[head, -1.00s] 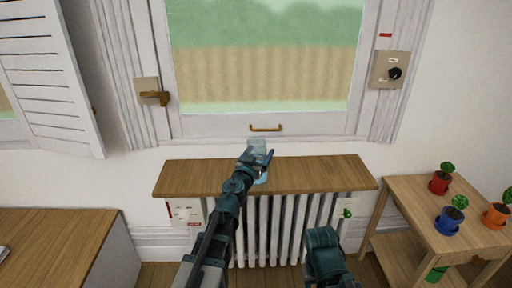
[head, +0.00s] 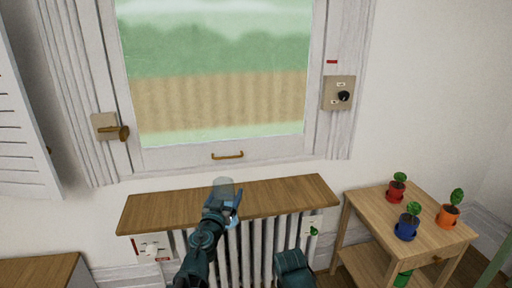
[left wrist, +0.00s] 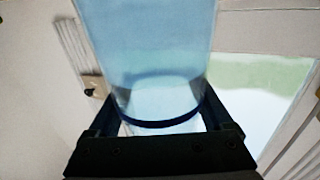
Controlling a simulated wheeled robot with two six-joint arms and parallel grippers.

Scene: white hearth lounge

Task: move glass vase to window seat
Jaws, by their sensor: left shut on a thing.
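My left gripper (head: 225,199) is shut on a clear, pale blue glass vase (head: 223,185). In the head view the vase overlaps the wooden shelf (head: 290,196) above the radiator; I cannot tell whether it touches the shelf. In the left wrist view the vase (left wrist: 150,50) fills the space between the two dark fingers, its rounded end near the palm. A part of my right arm shows at the bottom of the head view, but its gripper is not in view. I cannot identify a window seat for certain.
A white radiator (head: 255,245) stands under the shelf, below a window (head: 218,85) with a brass handle (head: 227,155). A wooden stand (head: 362,212) at right holds potted plants in red, blue and orange pots. A wooden top (head: 35,272) shows at lower left.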

